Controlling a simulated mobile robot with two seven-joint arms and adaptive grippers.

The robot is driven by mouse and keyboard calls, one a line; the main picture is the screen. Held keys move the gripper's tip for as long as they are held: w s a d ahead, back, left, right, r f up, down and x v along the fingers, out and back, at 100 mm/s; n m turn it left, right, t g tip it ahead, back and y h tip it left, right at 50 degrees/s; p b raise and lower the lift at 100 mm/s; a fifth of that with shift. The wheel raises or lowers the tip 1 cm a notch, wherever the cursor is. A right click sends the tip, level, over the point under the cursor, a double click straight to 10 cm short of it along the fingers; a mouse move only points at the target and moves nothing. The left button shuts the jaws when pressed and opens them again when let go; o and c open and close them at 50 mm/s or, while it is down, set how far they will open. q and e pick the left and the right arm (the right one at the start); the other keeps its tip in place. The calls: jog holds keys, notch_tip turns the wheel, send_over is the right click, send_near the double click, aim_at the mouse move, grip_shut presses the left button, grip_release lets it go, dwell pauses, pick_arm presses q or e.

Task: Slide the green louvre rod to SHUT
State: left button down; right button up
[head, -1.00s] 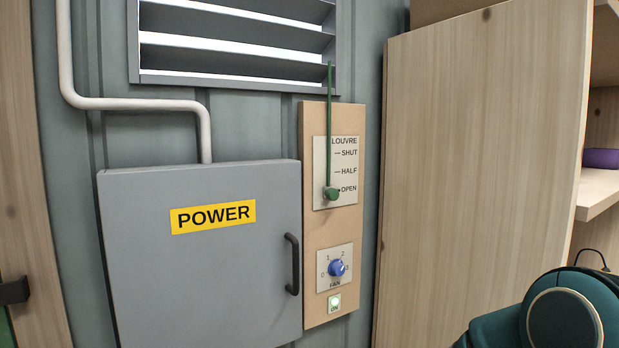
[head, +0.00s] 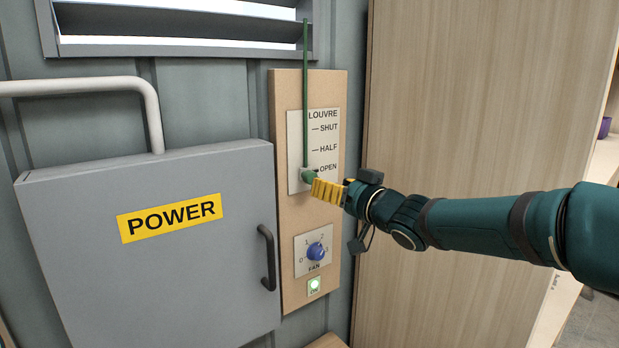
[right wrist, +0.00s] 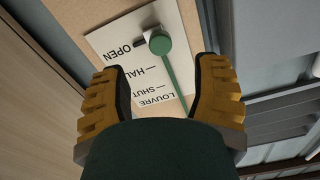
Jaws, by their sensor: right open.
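The green louvre rod (head: 305,100) runs down from the louvre to a green knob (head: 308,175) beside the OPEN mark on the white scale plate (head: 327,150). SHUT is the top mark, HALF the middle one. My right gripper (head: 318,185) has its yellow fingers at the knob in the head view. In the right wrist view, the open fingers (right wrist: 160,80) stand apart on either side of the rod, with the knob (right wrist: 160,42) a little beyond the tips. I cannot tell whether a finger touches it. My left gripper is not in view.
Below the plate are a blue FAN dial (head: 316,251) and a lit ON button (head: 314,285). A grey POWER box (head: 150,270) with a black handle stands out at the left. A tall wooden panel (head: 460,100) rises on the right. The louvre (head: 180,30) is above, its slats apart.

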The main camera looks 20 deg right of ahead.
aim_at(310, 184)
jog(key=x, duration=0.8)
jog(key=shift+w+a, duration=0.1)
jog(key=shift+c, duration=0.4)
